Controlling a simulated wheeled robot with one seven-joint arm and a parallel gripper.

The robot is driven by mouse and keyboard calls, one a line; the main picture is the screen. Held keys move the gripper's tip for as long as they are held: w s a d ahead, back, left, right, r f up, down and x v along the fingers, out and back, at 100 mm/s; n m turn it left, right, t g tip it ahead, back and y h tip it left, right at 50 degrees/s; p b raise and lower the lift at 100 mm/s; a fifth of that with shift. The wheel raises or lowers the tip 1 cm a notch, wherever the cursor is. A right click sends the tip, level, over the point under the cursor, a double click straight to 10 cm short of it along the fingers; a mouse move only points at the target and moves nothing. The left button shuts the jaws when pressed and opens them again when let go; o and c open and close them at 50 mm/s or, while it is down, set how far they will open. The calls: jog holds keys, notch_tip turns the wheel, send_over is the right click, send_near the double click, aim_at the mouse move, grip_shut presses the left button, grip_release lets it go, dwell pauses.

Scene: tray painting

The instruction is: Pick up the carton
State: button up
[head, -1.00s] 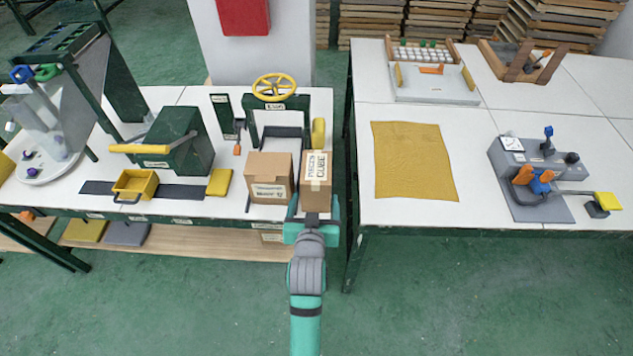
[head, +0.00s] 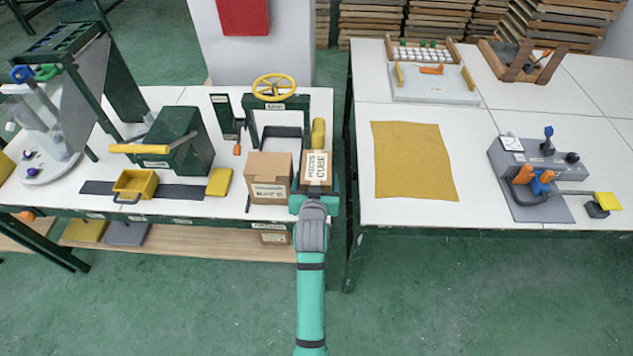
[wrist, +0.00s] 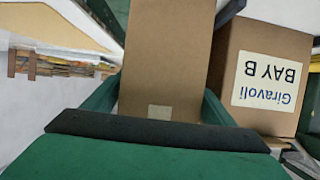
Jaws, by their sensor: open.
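Two brown cartons stand side by side at the front edge of the left table. The right carton (head: 317,167) has a lettered label on top, and its front is mostly hidden by my gripper. The left carton (head: 268,172) has a white front label, reading "Giravoli BAY B" upside down in the wrist view (wrist: 268,82). My gripper (head: 316,187) is open, with its fingers on either side of the right carton. In the wrist view the right carton's plain brown face (wrist: 166,60) fills the space between the fingers. Whether the fingers touch it cannot be told.
A yellow handwheel (head: 274,86) on a dark green press stands behind the cartons, with a yellow cylinder (head: 318,133) close behind the right one. A yellow tray (head: 135,184) and green box lie left. A gap separates the right table (head: 480,190), which holds a yellow cloth (head: 413,160).

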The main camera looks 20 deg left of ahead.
jog(key=shift+x, duration=0.8)
jog(key=shift+c, duration=0.3)
jog(key=shift+r, duration=0.1)
jog(key=c, duration=1.4)
